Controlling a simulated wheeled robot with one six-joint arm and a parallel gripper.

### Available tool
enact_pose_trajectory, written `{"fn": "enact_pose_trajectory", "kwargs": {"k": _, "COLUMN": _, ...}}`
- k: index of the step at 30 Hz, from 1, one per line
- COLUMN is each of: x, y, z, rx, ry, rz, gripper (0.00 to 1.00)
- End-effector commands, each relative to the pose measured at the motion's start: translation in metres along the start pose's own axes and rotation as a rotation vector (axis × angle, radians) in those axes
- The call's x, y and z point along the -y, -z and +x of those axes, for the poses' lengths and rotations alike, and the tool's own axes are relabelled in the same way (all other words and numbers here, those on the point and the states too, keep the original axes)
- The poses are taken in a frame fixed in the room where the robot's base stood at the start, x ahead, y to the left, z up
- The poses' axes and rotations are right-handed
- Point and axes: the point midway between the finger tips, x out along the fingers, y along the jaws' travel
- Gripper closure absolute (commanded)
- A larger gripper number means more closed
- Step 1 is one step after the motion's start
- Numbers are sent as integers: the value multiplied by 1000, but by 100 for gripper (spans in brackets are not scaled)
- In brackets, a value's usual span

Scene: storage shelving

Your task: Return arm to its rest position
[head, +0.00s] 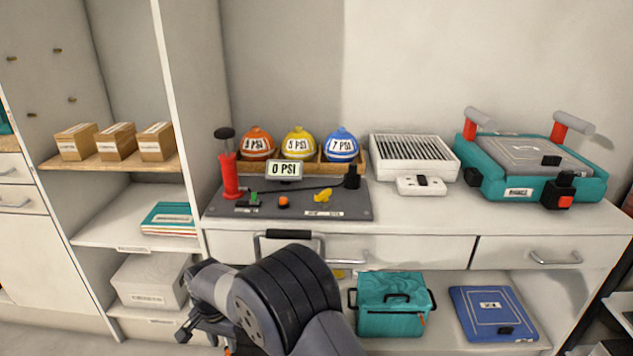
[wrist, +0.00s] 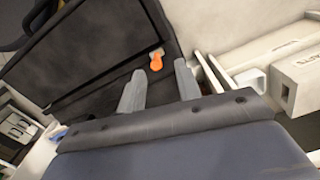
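My arm (head: 285,300) reaches up from the bottom edge of the head view, in front of the lower shelving. It is bent, with its end turned down and to the left. My gripper (head: 197,328) is low, near the white box on the lower left shelf, and partly hidden by the arm. In the wrist view my gripper (wrist: 160,88) shows two grey fingers spread apart with nothing held between them. A small orange piece (wrist: 156,60) shows beyond the fingertips on a dark surface.
The counter (head: 425,215) holds a grey pump board (head: 300,208), three labelled balls, a white vented unit (head: 413,155) and a teal machine (head: 530,165). Below are a teal bag (head: 393,312) and a blue case (head: 492,312). A white box (head: 150,280) stands on the left shelf near my gripper.

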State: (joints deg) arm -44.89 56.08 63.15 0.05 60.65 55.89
Motion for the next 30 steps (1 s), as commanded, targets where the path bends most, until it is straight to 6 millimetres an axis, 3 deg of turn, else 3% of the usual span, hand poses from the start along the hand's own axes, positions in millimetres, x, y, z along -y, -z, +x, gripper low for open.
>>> {"fn": "enact_pose_trajectory", "kwargs": {"k": 3, "x": -1, "y": 0, "z": 27, "rx": 2, "ry": -3, "rz": 0, "gripper": 67}}
{"fn": "enact_pose_trajectory", "kwargs": {"k": 10, "x": -2, "y": 0, "z": 55, "rx": 1, "ry": -4, "rz": 0, "gripper": 67}}
{"fn": "enact_pose_trajectory", "kwargs": {"k": 30, "x": -11, "y": 5, "z": 43, "rx": -4, "ry": 9, "rz": 7, "gripper": 67}}
